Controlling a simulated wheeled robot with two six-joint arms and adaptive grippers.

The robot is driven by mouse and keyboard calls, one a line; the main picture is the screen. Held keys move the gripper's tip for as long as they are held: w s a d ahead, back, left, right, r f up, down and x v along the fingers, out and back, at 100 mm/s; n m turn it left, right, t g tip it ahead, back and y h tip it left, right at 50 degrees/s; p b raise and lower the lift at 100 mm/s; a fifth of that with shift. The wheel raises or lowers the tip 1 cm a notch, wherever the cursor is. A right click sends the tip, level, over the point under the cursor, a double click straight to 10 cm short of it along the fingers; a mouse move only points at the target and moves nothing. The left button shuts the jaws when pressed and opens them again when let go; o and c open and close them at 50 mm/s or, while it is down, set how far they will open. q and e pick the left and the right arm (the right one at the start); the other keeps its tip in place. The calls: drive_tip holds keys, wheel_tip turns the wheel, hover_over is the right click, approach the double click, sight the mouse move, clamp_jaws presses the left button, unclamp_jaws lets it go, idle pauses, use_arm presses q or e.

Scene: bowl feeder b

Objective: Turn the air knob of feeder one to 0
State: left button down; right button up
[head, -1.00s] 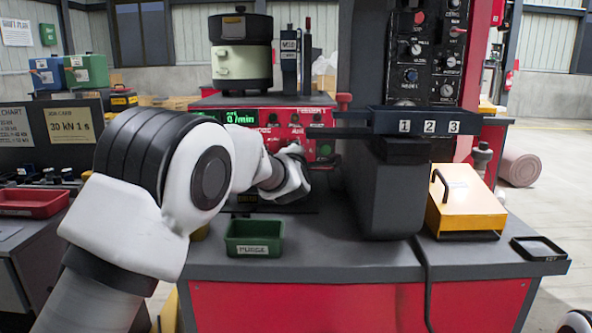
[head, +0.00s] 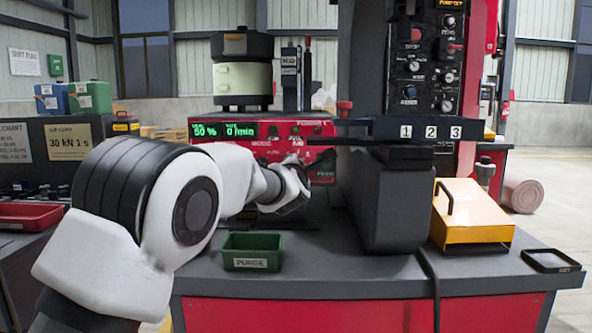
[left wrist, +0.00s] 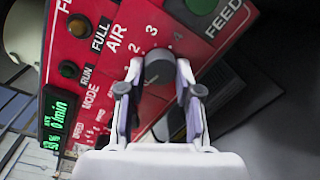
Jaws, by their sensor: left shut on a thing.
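The red feeder panel (head: 285,128) stands at the back of the bench in the head view, with a green display (head: 225,131) reading 50 % and 0/min. In the left wrist view the dark grey air knob (left wrist: 159,68) sits below the word AIR, with scale marks 1, 2 and 3 showing around it. My left gripper (left wrist: 159,76) has a finger on each side of the knob and is shut on it. The knob's pointer and the 0 mark cannot be made out. In the head view my left gripper (head: 318,165) is at the panel's lower right and hides the knob.
A green PURGE bin (head: 251,262) stands in front of the panel. A dark grey block (head: 388,205) stands close right of my gripper, with a numbered 1-2-3 bar above. A yellow box (head: 470,220) is farther right. A green FEED button (left wrist: 201,4) is near the knob.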

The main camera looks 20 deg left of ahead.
use_arm(q)
drive_tip(key=c, duration=0.8)
unclamp_jaws()
